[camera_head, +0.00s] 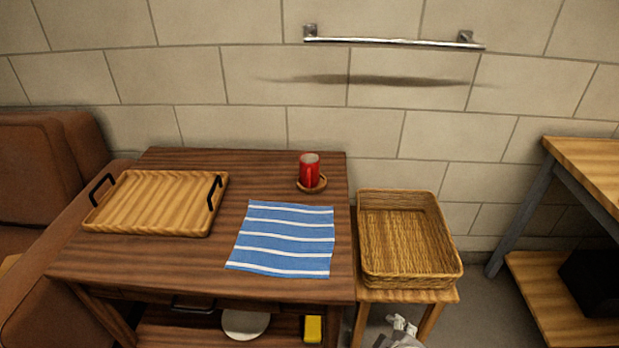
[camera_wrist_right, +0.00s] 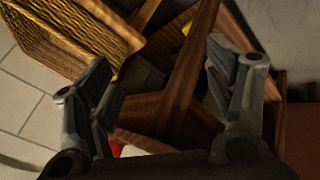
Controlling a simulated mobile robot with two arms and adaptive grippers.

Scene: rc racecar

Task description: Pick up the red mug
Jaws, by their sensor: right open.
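The red mug (camera_head: 309,171) stands upright on a small round wooden saucer (camera_head: 323,184) near the back right of the dark wooden table (camera_head: 270,180). Neither of my grippers shows in the head view. In the right wrist view my right gripper (camera_wrist_right: 160,66) is open, with nothing between its fingers. Beyond the fingers are dark wooden furniture parts and a wicker basket. A small red patch low in that view is too hidden to identify. My left gripper is out of view.
A wooden tray with black handles (camera_head: 155,204) sits at the table's left. A blue striped cloth (camera_head: 283,240) lies in front of the mug. A wicker basket (camera_head: 455,270), also in the wrist view (camera_wrist_right: 65,45), stands on a stool to the right. A metal rail (camera_head: 390,41) is on the wall.

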